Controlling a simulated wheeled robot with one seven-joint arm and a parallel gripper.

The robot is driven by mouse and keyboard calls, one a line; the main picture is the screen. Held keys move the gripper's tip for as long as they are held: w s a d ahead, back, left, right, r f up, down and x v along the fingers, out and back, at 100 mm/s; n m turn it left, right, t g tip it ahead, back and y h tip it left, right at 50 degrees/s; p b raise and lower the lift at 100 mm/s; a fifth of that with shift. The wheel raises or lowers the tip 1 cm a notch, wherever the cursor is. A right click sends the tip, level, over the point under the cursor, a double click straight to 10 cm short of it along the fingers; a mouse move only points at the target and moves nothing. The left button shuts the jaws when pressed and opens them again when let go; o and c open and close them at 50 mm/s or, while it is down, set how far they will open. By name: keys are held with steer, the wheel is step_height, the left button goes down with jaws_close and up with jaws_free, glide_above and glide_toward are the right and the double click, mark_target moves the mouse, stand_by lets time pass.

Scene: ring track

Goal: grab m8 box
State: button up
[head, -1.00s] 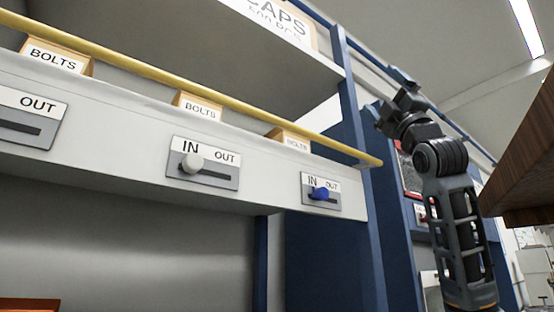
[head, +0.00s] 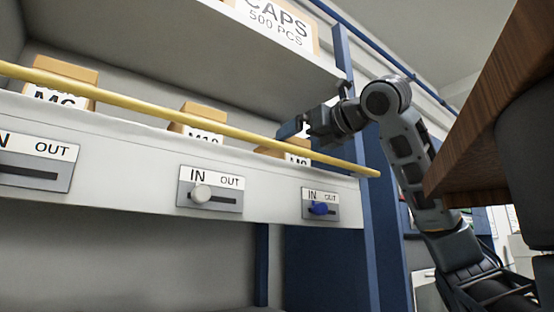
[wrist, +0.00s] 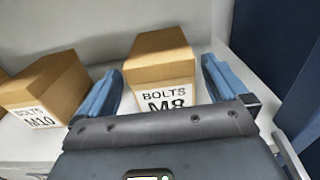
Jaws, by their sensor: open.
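The M8 box is a brown carton with a white "BOLTS M8" label. In the wrist view the M8 box (wrist: 160,62) stands upright on the shelf between the two blue fingers of my gripper (wrist: 161,88). The gripper is open, one finger on each side, and I cannot tell whether either touches the box. In the head view my gripper (head: 300,128) is at the right end of the shelf, above the M8 box (head: 272,153), which is partly hidden behind the yellow rail.
An M10 box (wrist: 45,88) stands left of the M8 box. A yellow rail (head: 240,134) runs along the shelf front. Below it are IN/OUT sliders, one with a blue knob (head: 319,208). A blue post (head: 362,200) stands at right. A wooden panel (head: 480,130) is near my arm.

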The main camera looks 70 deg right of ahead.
steer(key=shift+p+x, duration=1.1)
steer(key=shift+x, duration=1.95)
steer(key=shift+a, duration=0.1)
steer(key=c, duration=1)
steer(key=shift+c, duration=0.5)
steer(key=shift+r, duration=0.25)
